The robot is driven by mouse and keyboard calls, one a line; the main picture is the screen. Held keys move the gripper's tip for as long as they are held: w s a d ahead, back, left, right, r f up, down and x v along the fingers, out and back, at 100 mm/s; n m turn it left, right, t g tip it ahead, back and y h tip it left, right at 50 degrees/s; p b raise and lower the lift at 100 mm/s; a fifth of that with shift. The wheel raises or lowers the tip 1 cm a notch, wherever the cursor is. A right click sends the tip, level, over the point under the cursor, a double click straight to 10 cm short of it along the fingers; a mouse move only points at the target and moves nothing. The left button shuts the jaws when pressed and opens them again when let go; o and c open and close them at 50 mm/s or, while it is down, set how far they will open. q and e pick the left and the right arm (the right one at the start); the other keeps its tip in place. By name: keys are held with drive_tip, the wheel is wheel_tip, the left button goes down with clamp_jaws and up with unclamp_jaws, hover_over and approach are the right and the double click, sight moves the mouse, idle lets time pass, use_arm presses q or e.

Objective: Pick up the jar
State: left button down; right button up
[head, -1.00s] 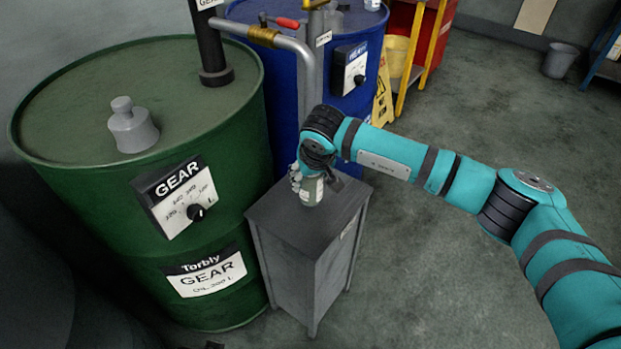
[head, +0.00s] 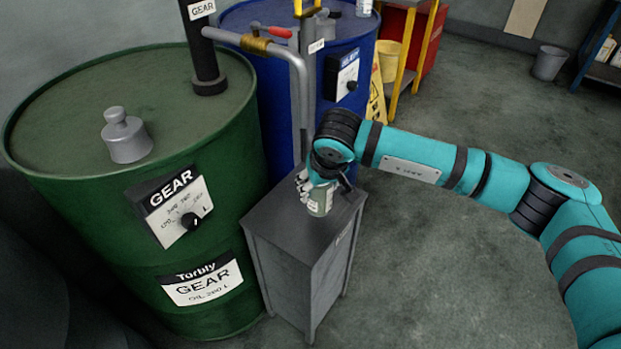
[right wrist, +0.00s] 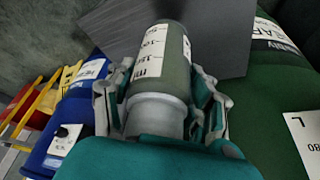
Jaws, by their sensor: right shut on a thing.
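The jar (head: 320,200) is a small grey-green cylinder with a white label, over the top of the grey cabinet (head: 290,238) in the head view. In the right wrist view the jar (right wrist: 160,68) shows its marked scale and pale neck between the fingers. My right gripper (head: 312,188) is shut on the jar, with its fingers (right wrist: 160,100) on both sides of it. Whether the jar's base touches the cabinet top is hard to tell. My left gripper is not in view.
A green GEAR drum (head: 90,210) stands close on the left, with a grey pipe and spout (head: 290,62) reaching toward the cabinet. A blue drum (head: 345,110) stands behind. A yellow floor sign (head: 377,103) and open floor (head: 440,270) lie to the right.

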drive_tip(key=s+d+r, duration=0.1)
drive_tip(key=s+d, duration=0.6)
drive_tip(key=s, duration=0.1)
drive_tip(key=shift+s, duration=0.25)
idle(0.4)
